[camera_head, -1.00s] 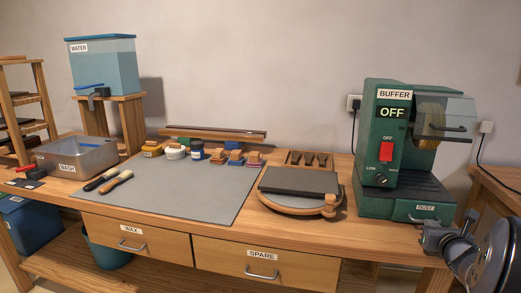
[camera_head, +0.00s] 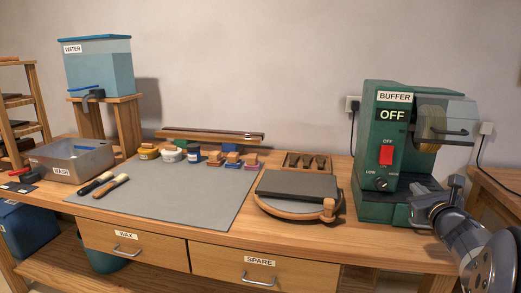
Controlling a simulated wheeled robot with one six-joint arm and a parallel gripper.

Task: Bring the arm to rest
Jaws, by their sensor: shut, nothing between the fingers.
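My arm comes in from the lower right edge, in front of the green buffer. My gripper (camera_head: 416,214) is shut and empty. It points left and hovers in front of the buffer's lower right part, hiding part of its base and dust drawer. The fingertips are small and partly lost against the dark base. I cannot tell the exact gap between gripper and buffer.
The green buffer (camera_head: 372,160) reads OFF. Left of it, a dark slab (camera_head: 298,186) lies on a round wooden stand. Farther left are a grey mat (camera_head: 165,205), two brushes (camera_head: 108,187), several jars and blocks, and a metal wash basin (camera_head: 68,165).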

